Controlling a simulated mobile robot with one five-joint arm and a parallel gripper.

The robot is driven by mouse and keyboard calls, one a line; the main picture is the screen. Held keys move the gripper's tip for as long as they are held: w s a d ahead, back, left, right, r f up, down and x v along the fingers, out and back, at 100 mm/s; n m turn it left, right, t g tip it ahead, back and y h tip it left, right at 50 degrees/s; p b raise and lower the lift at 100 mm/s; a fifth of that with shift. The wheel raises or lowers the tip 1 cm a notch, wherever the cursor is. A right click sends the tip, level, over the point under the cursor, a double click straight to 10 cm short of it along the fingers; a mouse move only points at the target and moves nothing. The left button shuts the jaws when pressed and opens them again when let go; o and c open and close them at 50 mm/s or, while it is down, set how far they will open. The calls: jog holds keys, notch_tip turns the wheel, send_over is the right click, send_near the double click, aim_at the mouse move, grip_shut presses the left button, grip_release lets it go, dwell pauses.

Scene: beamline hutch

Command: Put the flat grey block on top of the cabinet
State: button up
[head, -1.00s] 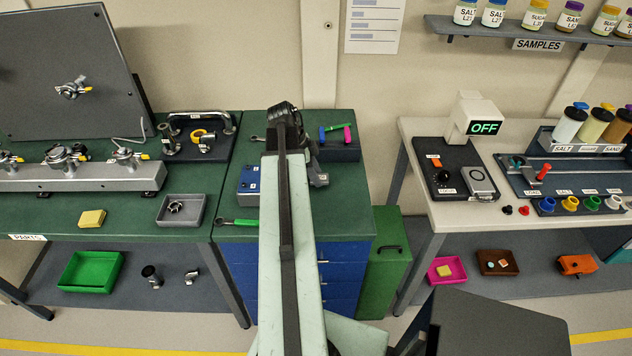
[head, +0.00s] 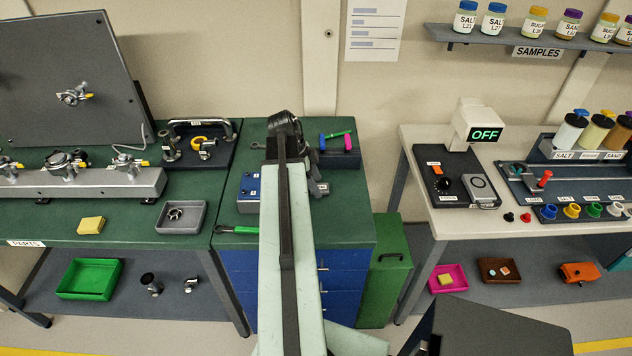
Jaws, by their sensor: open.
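The cabinet (head: 345,232) stands in the middle, with a green top and blue drawers. My arm reaches over it and covers part of its top. My gripper (head: 319,188) is partly hidden behind my arm, low over the cabinet top. It is open, and I see nothing held in it. I cannot make out a flat grey block for certain; it may be hidden behind my arm or out of view.
On the cabinet are a blue box (head: 249,187), a green-handled tool (head: 238,230) and a dark holder (head: 338,160). A green bench with a grey tray (head: 197,226) is on the left. A white table (head: 428,208) is on the right, with a gap between it and the cabinet.

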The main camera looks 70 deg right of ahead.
jog(key=p+v, duration=1)
jog(key=v, duration=0.1)
jog(key=shift+r, duration=0.3)
jog(key=shift+w, duration=0.15)
jog(key=w+a+n, duration=0.2)
jog(key=w, duration=0.1)
jog(key=w+a+n, duration=0.2)
jog(key=w+a, duration=0.1)
jog(key=w, duration=0.1)
jog(key=w+a+n+t, duration=0.1)
jog(key=w+a+n, duration=0.1)
jog(key=w, duration=0.1)
jog(key=shift+w+a+f, duration=0.35)
jog(key=shift+w+a, duration=0.05)
jog(key=w+a+n+t, duration=0.2)
jog(key=w+a+n, duration=0.7)
jog(key=w+a, duration=0.45)
jog(key=w+a+n, duration=0.3)
jog(key=a+n, duration=0.5)
jog(key=a, duration=0.9)
jog(key=w+a+f+n+t+y, duration=0.1)
jog(key=w+a+n, duration=0.2)
jog(key=a+n, duration=0.5)
jog(key=a, duration=0.9)
jog(key=shift+a+n+y, duration=0.15)
jog(key=shift+n+y, duration=0.15)
jog(key=shift+n, duration=0.1)
